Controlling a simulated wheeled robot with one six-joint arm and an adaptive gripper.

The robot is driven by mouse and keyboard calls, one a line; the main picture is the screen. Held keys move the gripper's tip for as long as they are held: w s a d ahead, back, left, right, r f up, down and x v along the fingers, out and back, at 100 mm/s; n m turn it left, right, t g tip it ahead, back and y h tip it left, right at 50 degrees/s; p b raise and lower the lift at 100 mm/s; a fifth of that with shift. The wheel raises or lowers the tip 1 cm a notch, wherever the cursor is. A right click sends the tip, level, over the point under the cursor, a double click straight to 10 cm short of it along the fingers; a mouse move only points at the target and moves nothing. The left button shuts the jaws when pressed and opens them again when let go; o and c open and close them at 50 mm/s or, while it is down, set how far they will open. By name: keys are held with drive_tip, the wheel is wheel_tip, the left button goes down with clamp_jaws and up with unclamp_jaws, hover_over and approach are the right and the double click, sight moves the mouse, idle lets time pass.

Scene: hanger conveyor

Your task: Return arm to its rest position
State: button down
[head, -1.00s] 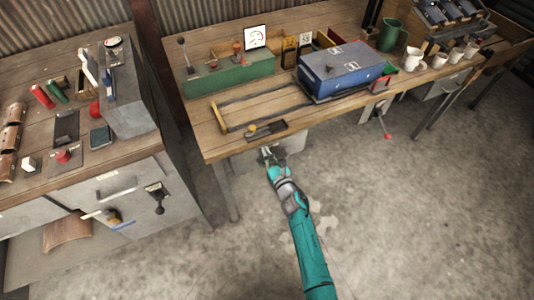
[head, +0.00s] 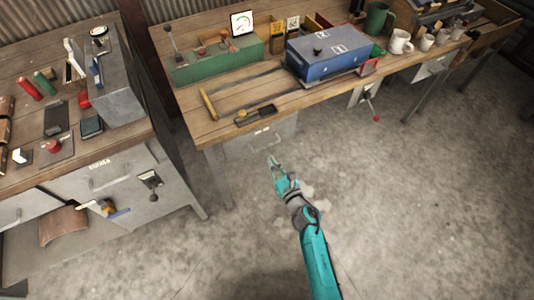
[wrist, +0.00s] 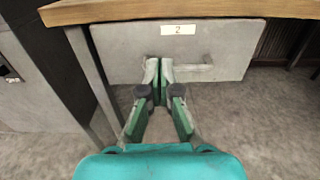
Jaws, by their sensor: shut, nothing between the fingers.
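My gripper (head: 271,160) is at the end of my teal arm, in front of the middle workbench and over the floor. In the wrist view my gripper (wrist: 159,63) has its fingertips together with nothing between them. Behind it is a grey drawer (head: 262,139) under the bench top. In the wrist view the drawer (wrist: 115,55) carries a label "2" and a bar handle (wrist: 190,67), and it looks shut. The fingertips overlap the handle's left end in that view, but the head view shows them apart from the drawer.
The wooden bench (head: 222,122) holds a blue box (head: 325,57), a green lever unit (head: 215,62) and several mugs. A grey cabinet (head: 135,172) stands at the left. A red-tipped lever (head: 371,106) sticks out at the right bench front. The concrete floor (head: 430,210) is clear.

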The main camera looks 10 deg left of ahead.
drive_tip(key=shift+v, duration=0.95)
drive_tip(key=s+d+r+m+t+h, duration=0.1)
drive_tip(key=s+d+m+h, duration=0.1)
drive_tip(key=s+d+m, duration=0.45)
drive_tip(key=s+d+r+m+h, duration=0.1)
drive_tip(key=s+d+m, duration=0.2)
drive_tip(key=s+m, duration=0.55)
drive_tip(key=s+d+r+m+t+h, duration=0.15)
drive_tip(key=s+d+m, duration=0.35)
drive_tip(key=s, duration=0.5)
drive_tip(key=s+d+r+m+g+h, duration=0.1)
drive_tip(key=s+d+r+m+h, duration=0.1)
drive_tip(key=s+r+m, duration=0.5)
drive_tip(key=s+d+r+m+g+h, duration=0.1)
drive_tip(key=s+d+r+m+h, duration=0.2)
drive_tip(key=s+r+m, duration=0.5)
drive_tip(key=s+d+m, duration=0.1)
drive_tip(key=s+m, duration=0.3)
drive_tip(key=m, duration=0.3)
drive_tip(key=shift+d+m+g, duration=0.3)
drive_tip(key=shift+m+g, duration=0.05)
drive_tip(key=shift+m, duration=0.05)
